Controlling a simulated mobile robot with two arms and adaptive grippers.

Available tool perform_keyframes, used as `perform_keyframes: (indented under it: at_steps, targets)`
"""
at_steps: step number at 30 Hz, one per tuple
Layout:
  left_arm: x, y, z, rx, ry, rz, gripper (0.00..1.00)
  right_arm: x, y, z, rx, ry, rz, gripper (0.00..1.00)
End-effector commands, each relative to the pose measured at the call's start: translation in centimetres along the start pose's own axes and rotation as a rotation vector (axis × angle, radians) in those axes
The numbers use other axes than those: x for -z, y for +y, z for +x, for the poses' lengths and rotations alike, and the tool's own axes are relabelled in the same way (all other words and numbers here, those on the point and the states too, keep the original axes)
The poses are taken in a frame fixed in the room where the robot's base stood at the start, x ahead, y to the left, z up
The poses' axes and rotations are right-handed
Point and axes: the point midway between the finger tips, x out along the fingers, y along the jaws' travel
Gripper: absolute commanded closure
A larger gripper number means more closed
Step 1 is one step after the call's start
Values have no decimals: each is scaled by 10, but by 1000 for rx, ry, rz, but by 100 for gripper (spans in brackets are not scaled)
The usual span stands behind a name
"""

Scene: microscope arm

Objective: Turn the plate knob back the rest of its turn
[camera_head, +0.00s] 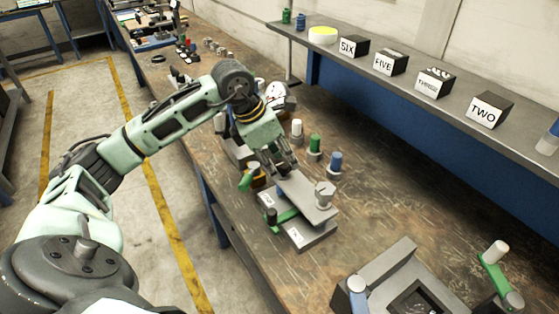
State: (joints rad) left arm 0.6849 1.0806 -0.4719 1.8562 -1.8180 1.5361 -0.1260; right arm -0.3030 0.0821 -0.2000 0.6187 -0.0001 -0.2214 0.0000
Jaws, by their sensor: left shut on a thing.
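My left gripper (281,168) reaches down at the back end of a grey plate (303,192) on a small bench device. Its fingers are shut on a small part there, which I take to be the plate knob; the fingers hide it, so its turn angle cannot be told. A pale grey knob (325,191) stands at the plate's right side, clear of the gripper. A green lever (286,216) and a lower grey base (308,236) show below the plate. My right gripper is out of view.
Green (314,145), blue (335,162) and white (296,129) cylinders stand close behind the device. A larger grey device (395,270) with a green crank (495,275) is at the front right. Labelled blocks (490,109) sit on the shelf. Bare wood lies to the device's right.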

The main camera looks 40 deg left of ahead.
Motion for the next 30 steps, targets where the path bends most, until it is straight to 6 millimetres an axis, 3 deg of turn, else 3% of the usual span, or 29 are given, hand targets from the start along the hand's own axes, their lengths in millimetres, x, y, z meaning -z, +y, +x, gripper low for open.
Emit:
perform_keyframes:
  at_steps: [5,6,10,22,30]
  targets:
    - [-2,5,-3,-13,-7,-3,96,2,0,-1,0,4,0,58]
    - [-2,5,-3,-14,-7,-3,68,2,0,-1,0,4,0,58]
    - [-2,4,-3,-12,-7,-2,57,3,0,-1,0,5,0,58]
    - [-1,3,-8,-7,-4,0,56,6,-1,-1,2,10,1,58]
    - [-2,4,-58,-11,-7,-1,56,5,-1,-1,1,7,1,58]
